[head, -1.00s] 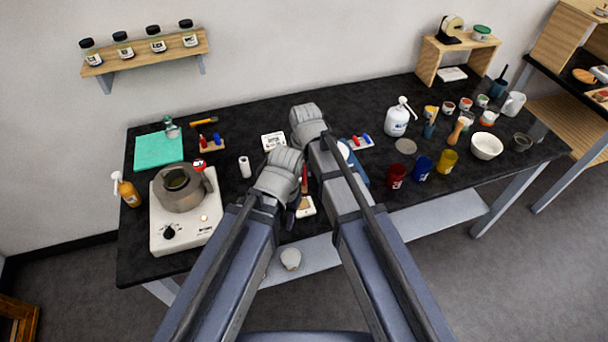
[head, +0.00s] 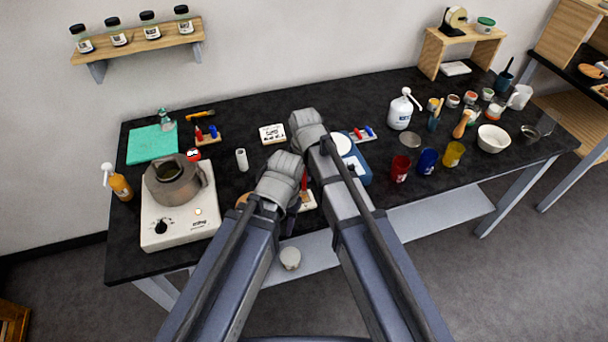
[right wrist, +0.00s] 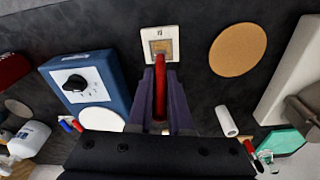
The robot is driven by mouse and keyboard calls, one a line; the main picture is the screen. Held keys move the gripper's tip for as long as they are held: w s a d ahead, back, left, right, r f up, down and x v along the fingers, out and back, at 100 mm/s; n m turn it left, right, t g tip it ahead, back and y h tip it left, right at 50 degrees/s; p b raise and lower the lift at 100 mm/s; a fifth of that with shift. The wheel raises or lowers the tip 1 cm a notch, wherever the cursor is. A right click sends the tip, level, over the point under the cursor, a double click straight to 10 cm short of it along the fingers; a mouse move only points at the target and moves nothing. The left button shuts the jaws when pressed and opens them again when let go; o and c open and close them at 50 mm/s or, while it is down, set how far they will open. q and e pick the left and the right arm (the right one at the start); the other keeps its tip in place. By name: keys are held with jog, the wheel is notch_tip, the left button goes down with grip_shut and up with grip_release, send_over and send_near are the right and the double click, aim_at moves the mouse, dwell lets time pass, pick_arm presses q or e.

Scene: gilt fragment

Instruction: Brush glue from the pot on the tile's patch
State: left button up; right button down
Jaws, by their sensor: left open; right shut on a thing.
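A grey-brown pot (head: 180,192) stands on the white hotplate (head: 158,240) at the left; its contents are dark. The white tile (right wrist: 174,33) with a tan patch (right wrist: 160,47) lies at the table's front, mostly hidden by my arms in the head view. My right gripper (right wrist: 160,82) is shut on a red-handled brush (right wrist: 160,95).
A round cork mat (right wrist: 238,50) lies between tile and hotplate. A blue device with a white disc (head: 357,170) stands right of my right arm. Red (head: 400,170), blue (head: 427,162) and yellow (head: 453,154) cups stand farther right.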

jog(key=shift+f+b, duration=1.05)
dwell(0.4)
jog(key=shift+w+r, duration=0.1)
jog(key=shift+w+a, duration=0.25)
jog(key=shift+w, duration=0.4)
jog(key=shift+w+a, duration=0.2)
jog(key=shift+w, duration=0.4)
jog(key=shift+s+d, duration=0.25)
jog(key=shift+s, duration=0.45)
jog(key=shift+s+d, duration=0.2)
jog(key=shift+s, duration=0.5)
